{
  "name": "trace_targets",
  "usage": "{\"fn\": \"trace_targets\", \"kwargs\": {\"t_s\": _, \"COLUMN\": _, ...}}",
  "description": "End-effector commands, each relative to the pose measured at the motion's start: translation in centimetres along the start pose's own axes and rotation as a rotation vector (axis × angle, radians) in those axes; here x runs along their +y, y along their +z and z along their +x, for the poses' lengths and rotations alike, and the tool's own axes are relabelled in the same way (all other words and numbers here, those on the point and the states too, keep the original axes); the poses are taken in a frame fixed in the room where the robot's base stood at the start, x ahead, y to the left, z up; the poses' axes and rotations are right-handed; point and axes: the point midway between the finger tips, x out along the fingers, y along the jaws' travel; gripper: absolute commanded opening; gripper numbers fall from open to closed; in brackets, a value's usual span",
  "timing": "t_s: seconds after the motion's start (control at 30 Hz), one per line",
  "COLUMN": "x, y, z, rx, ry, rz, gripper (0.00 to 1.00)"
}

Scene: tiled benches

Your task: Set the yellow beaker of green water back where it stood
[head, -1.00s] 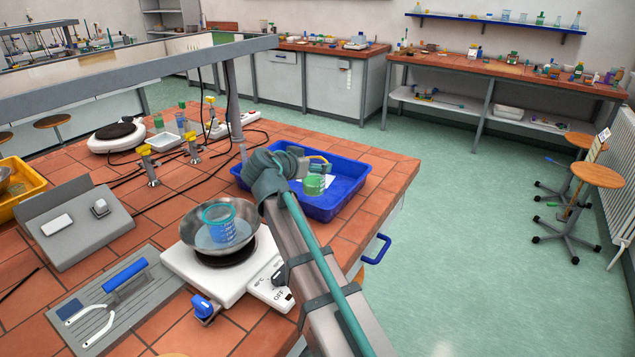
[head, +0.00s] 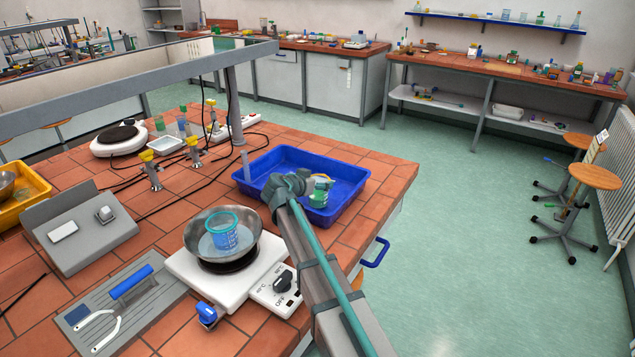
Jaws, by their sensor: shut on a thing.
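The beaker of green water (head: 321,193) is in the head view, at the right side of the blue tray (head: 262,161). Its green contents show, but its yellow colour is hard to make out. My gripper (head: 313,183) is shut on it, with my wrist just to its left and partly in front. I cannot tell whether the beaker's base touches the tray floor or hangs just above it.
A blue beaker (head: 222,232) stands in a metal pan (head: 196,238) on a white hotplate (head: 187,272), left of my arm. A grey shelf frame (head: 120,82) spans the bench.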

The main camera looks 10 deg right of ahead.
Motion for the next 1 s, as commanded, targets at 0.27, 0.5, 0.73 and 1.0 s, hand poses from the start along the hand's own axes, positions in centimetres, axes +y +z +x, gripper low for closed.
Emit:
{"fn": "trace_targets", "kwargs": {"t_s": 0.27, "x": 0.01, "y": 0.97, "z": 0.38, "rx": 0.001, "ry": 0.000, "rz": 0.000, "gripper": 0.33}}
{"fn": "trace_targets", "kwargs": {"t_s": 0.5, "x": 0.01, "y": 1.20, "z": 0.47, "rx": 0.000, "ry": 0.000, "rz": 0.000, "gripper": 0.85}}
{"fn": "trace_targets", "kwargs": {"t_s": 0.73, "x": 0.02, "y": 1.15, "z": 0.44, "rx": 0.000, "ry": 0.000, "rz": 0.000, "gripper": 1.00}}
{"fn": "trace_targets", "kwargs": {"t_s": 1.0, "x": 0.02, "y": 1.09, "z": 0.41, "rx": 0.000, "ry": 0.000, "rz": 0.000, "gripper": 1.00}}
